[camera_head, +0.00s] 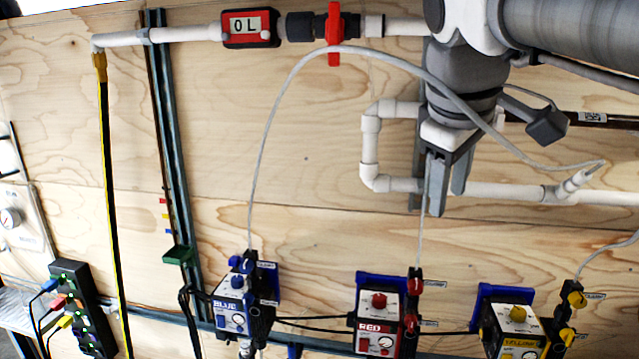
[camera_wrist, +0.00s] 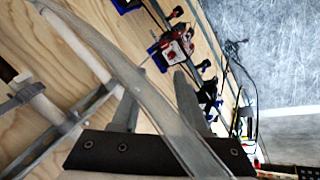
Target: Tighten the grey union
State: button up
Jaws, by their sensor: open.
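A dark grey, ribbed union (camera_head: 299,26) sits on the white pipe at the top of the head view, between the red meter and the red-handled valve (camera_head: 334,35). I take it as the grey union; how tight it is does not show. My gripper (camera_head: 441,198) hangs fingers down, below and right of the union, in front of the plywood wall. Its two fingers are apart with nothing between them. In the wrist view, my gripper (camera_wrist: 157,90) also shows spread fingers. The union is not recognizable there.
A pale hose (camera_head: 290,95) arches from the blue pump (camera_head: 232,305) across my wrist to the right. A white pipe bend (camera_head: 372,150) is close left of my gripper. The red pump (camera_head: 380,315) and yellow pump (camera_head: 512,322) are below. Bare plywood (camera_head: 230,110) lies under the union.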

jog(key=s+a+f+m+y+b, duration=0.1)
jog(key=s+f+m, duration=0.2)
jog(key=s+f, duration=0.3)
jog(key=s+a+f+m+y+b, duration=0.1)
jog(key=s+f+m, duration=0.3)
jog(key=f, duration=1.2)
jog(key=s, duration=0.3)
jog(key=shift+a+f+m+b, duration=0.2)
jog(key=shift+f+m+b, duration=0.1)
jog(key=shift+f, duration=0.1)
